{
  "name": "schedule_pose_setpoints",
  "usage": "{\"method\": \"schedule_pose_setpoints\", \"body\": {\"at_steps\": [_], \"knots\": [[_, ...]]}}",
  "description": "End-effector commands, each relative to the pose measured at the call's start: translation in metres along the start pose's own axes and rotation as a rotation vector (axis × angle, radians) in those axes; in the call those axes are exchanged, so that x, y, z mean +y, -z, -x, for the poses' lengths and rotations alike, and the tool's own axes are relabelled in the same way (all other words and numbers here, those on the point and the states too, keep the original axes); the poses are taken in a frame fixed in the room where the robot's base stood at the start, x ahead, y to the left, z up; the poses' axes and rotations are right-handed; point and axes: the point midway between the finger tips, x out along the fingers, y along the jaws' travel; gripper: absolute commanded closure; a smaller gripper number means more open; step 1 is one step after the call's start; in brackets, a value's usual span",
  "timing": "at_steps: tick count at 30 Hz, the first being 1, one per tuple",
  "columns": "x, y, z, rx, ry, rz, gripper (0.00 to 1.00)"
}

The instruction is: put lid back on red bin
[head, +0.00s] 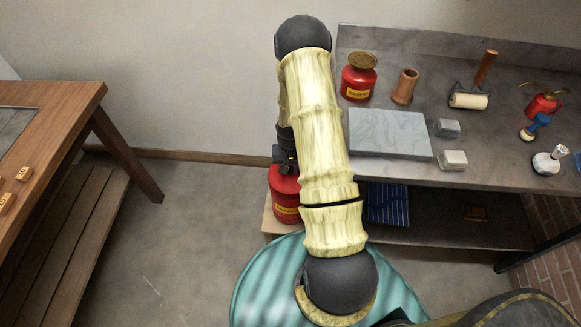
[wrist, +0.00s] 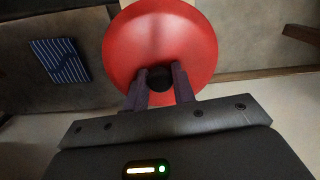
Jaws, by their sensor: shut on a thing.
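The red bin (head: 285,205) stands low beside the workbench in the head view, with a yellow label on its side. My arm covers part of it. The round red lid (wrist: 190,35) fills the upper middle of the wrist view. My gripper (wrist: 158,82) is shut on the lid's black knob, one finger on each side. In the head view my gripper (head: 283,163) is a dark shape right at the bin's top, partly behind my arm. The lid hides whatever lies beneath it in the wrist view. I cannot tell whether the lid touches the bin's rim.
The metal workbench (head: 440,170) holds a red can (head: 358,82), a grey slab (head: 390,133), a brayer (head: 468,98) and small blocks. A blue striped item (head: 387,203) lies on its lower shelf. A wooden table (head: 75,95) stands at left, with open floor between.

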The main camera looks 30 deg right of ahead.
Motion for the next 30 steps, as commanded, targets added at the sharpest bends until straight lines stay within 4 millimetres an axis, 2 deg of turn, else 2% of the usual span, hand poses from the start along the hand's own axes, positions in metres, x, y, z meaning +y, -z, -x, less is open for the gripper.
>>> {"method": "schedule_pose_setpoints", "body": {"at_steps": [27,28,30], "knots": [[0.0,0.0001,-0.0005,0.0,0.0,0.0,0.99],[-0.0001,0.0001,-0.0005,0.0,0.0,0.0,0.68],[-0.0003,0.0001,-0.0005,0.0,0.0,0.0,0.55]]}}
